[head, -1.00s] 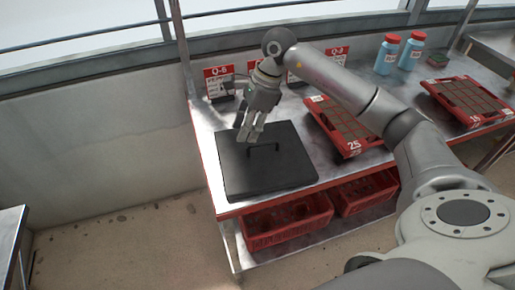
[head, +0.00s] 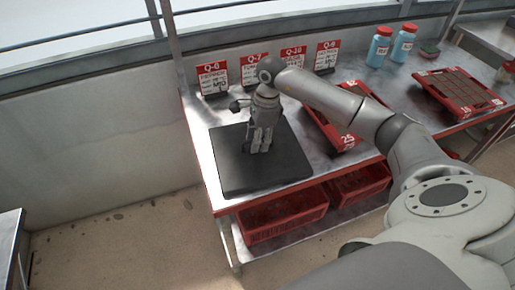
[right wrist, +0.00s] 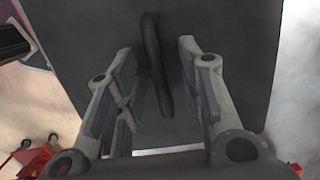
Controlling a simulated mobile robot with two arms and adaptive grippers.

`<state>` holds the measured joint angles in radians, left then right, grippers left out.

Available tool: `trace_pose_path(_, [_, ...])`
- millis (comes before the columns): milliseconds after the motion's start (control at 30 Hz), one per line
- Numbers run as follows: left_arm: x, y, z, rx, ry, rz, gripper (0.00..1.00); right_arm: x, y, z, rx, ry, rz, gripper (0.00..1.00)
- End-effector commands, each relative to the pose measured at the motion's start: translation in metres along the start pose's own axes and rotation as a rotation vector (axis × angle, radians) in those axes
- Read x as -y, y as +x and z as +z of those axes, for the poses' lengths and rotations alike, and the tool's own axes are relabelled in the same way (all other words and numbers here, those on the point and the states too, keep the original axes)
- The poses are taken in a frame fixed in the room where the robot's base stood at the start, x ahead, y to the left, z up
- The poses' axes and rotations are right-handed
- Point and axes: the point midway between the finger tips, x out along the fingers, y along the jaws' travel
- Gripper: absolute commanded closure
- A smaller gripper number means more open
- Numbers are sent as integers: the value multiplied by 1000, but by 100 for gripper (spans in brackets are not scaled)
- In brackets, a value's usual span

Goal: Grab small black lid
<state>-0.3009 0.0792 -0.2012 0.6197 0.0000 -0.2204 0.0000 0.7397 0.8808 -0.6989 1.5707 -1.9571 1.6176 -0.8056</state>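The black lid (head: 238,176) is a flat square plate that lies near the left end of the metal table. Its dark bar handle (right wrist: 155,65) shows in the right wrist view, between the two fingers. My right gripper (head: 261,149) points down over the middle of the lid and hides the handle in the head view. In the right wrist view the right gripper (right wrist: 158,85) is open, with a finger on each side of the handle and gaps between. My left gripper is not in view.
Red-and-white sign cards (head: 213,80) stand along the table's back edge. A red seed tray (head: 322,128) is right of the lid, partly behind my arm. Another red tray (head: 458,94) and blue bottles (head: 379,47) are further right. Red crates (head: 283,217) sit below.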

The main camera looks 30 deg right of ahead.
Motion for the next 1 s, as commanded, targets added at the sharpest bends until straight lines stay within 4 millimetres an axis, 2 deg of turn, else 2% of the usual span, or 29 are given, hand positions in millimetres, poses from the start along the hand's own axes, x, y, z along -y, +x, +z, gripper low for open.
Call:
trace_pose_path(100, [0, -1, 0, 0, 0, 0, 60, 0, 7, 0, 0, 0, 0, 64])
trace_pose_path(300, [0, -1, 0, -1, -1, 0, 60, 0, 8, 0, 0, -1, -1, 64])
trace_pose_path(600, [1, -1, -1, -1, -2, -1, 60, 0, 8, 0, 0, -1, 0, 100])
trace_pose_path(1000, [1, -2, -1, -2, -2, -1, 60, 0, 6, 0, 1, -1, -2, 100])
